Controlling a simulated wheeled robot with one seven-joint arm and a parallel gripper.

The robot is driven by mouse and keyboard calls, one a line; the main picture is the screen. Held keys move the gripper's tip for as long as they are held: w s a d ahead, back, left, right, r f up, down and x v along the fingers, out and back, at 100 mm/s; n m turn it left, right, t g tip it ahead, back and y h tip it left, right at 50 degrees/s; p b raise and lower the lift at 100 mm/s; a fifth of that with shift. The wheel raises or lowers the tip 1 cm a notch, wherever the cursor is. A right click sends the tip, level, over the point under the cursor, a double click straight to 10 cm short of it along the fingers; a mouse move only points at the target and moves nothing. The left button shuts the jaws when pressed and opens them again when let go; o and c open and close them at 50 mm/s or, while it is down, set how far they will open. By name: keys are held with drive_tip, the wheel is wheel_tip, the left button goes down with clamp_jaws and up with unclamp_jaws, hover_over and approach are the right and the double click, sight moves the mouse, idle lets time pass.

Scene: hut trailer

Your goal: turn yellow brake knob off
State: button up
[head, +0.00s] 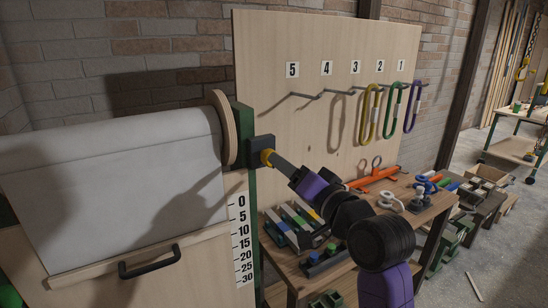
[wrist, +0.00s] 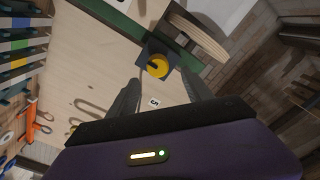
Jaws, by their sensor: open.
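The yellow brake knob (head: 266,158) sits on a dark square block (head: 258,146) at the right end of the white roll. In the wrist view the knob (wrist: 158,66) is a yellow disc with a dark mark across its face. My gripper (head: 274,161) reaches up to the knob from the right. In the wrist view its two fingers (wrist: 163,82) are apart and empty, pointing toward the knob, which lies between their lines. I cannot tell whether a fingertip touches it. In the head view one finger partly covers the knob.
A white roll (head: 110,175) on a green frame stands at left, with a numbered scale (head: 242,240) and a black handle (head: 150,263) below. A wooden board (head: 310,40) with numbered hooks stands behind. A cluttered workbench (head: 440,205) lies below my arm.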

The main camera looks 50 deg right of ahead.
drive_tip(key=x, duration=0.2)
drive_tip(key=p+x, duration=0.1)
drive_tip(key=x, duration=0.4)
drive_tip(key=shift+w+d+f+p, duration=0.1)
drive_tip(key=shift+w+f+p, duration=0.2)
drive_tip(key=shift+w+p, duration=0.1)
clamp_jaws()
